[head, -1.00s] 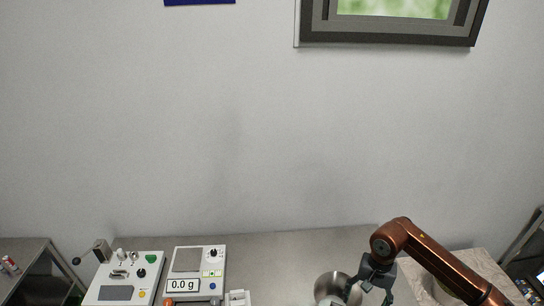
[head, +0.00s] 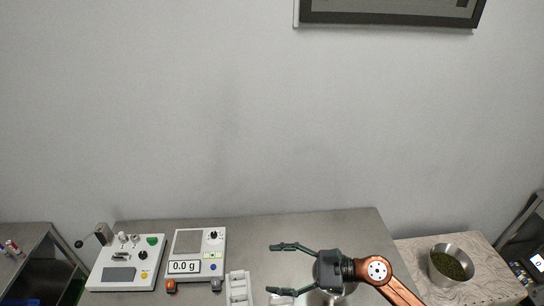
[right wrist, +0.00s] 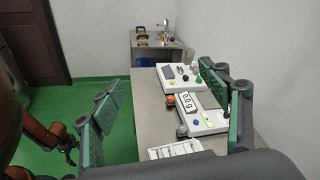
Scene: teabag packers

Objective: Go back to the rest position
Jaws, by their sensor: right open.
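My right gripper (head: 272,270) is open and empty at the front of the metal table in the head view, its fingers pointing left. In the right wrist view its two green-padded fingers (right wrist: 160,95) stand wide apart with nothing between them. A metal bowl (head: 312,299) shows partly beneath the gripper; most of it is hidden by the gripper and cut off by the picture's bottom edge. My left gripper is not in view.
A scale (head: 187,244) reading 0.0 g and a white control machine (head: 127,265) stand on the metal table (head: 330,230) at left. A white slotted tray (head: 238,287) is left of the gripper. A bowl of green leaves (head: 436,267) stands on the right-hand table (head: 490,288).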

